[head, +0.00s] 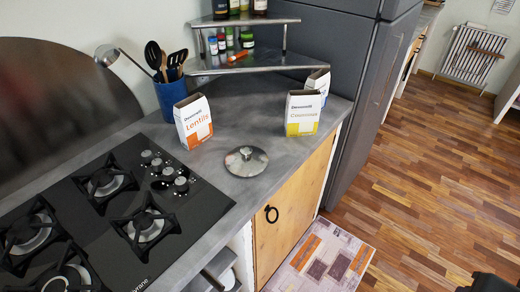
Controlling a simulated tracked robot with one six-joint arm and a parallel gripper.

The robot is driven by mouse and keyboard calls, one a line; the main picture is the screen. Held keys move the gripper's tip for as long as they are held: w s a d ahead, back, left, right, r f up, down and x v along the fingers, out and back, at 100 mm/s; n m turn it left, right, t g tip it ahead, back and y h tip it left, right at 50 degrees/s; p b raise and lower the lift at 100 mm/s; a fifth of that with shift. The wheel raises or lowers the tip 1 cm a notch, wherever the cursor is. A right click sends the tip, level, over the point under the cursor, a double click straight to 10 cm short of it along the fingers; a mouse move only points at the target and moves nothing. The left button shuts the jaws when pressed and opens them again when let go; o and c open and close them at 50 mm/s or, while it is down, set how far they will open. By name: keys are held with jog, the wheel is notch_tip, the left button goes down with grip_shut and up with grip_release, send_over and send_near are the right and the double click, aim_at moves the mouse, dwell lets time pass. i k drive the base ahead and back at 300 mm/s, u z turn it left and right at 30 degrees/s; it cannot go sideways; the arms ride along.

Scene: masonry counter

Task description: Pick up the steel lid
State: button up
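The steel lid (246,161) lies flat on the grey counter (235,190). It is a round, shiny disc with a small knob on top. It sits to the right of the black gas hob, near the counter's front edge, with nothing touching it. My gripper's fingers do not show in the head view. Only a dark shape is cut off at the bottom right corner, far from the lid, and I cannot tell what part it is.
A Lentils box (193,121) stands behind the lid to the left, and a yellow-and-white box (302,113) behind it to the right. The hob (120,215) is left. A blue utensil holder (171,97) and a corner shelf (245,62) stand behind.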

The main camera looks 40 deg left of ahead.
aim_at(243, 161)
jog(key=i, duration=2.4)
jog(key=u, duration=2.8)
